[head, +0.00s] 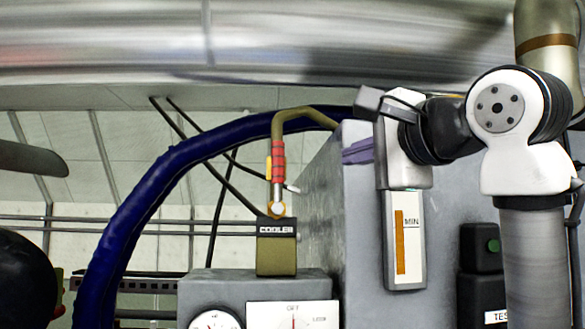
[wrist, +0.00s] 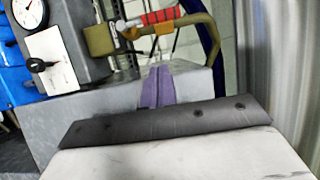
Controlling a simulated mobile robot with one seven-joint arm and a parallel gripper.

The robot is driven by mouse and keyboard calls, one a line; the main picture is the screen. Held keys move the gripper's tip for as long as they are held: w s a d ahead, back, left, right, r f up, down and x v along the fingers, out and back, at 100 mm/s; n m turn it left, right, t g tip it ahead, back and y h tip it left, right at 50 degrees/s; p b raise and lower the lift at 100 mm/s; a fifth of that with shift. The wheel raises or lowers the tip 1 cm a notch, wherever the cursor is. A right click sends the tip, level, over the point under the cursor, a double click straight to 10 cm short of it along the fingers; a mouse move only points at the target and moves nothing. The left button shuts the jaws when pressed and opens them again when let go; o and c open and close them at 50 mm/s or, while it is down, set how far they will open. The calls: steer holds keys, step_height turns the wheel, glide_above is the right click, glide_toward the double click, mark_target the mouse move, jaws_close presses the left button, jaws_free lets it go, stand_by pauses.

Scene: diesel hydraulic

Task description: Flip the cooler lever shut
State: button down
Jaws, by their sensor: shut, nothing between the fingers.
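The cooler lever (head: 278,160) has a red ribbed grip on a pale metal stem. It stands upright above the olive block (head: 276,250) labelled COOLER, alongside an olive pipe (head: 290,113). In the wrist view the lever's red grip (wrist: 162,16) shows near the top, with the olive block (wrist: 99,40) to its left. My gripper (head: 358,150) has purple fingers, shut and empty, to the right of the lever and apart from it. The fingers also show in the wrist view (wrist: 156,88), pointing up toward the lever. An orange part (wrist: 163,30) sits by the pipe.
A grey cabinet (head: 318,205) stands right of the block. A round gauge (head: 215,321) and a white dial plate (head: 293,314) are below. A thick blue hose (head: 140,205) arches behind. A white MIN panel (head: 405,240) is under my wrist. Space left of the lever looks open.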

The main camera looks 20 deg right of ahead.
steer(key=p, duration=0.4)
glide_toward(277, 179)
steer(key=w+d+r, duration=0.2)
steer(key=w+d, duration=0.2)
steer(key=d, duration=0.1)
steer(key=shift+w+a+p, duration=0.9)
steer(key=shift+w+a, duration=0.7)
steer(key=shift+a, duration=0.1)
steer(key=shift+a, duration=0.35)
steer(key=shift+d+b, duration=0.1)
steer(key=shift+b, duration=0.2)
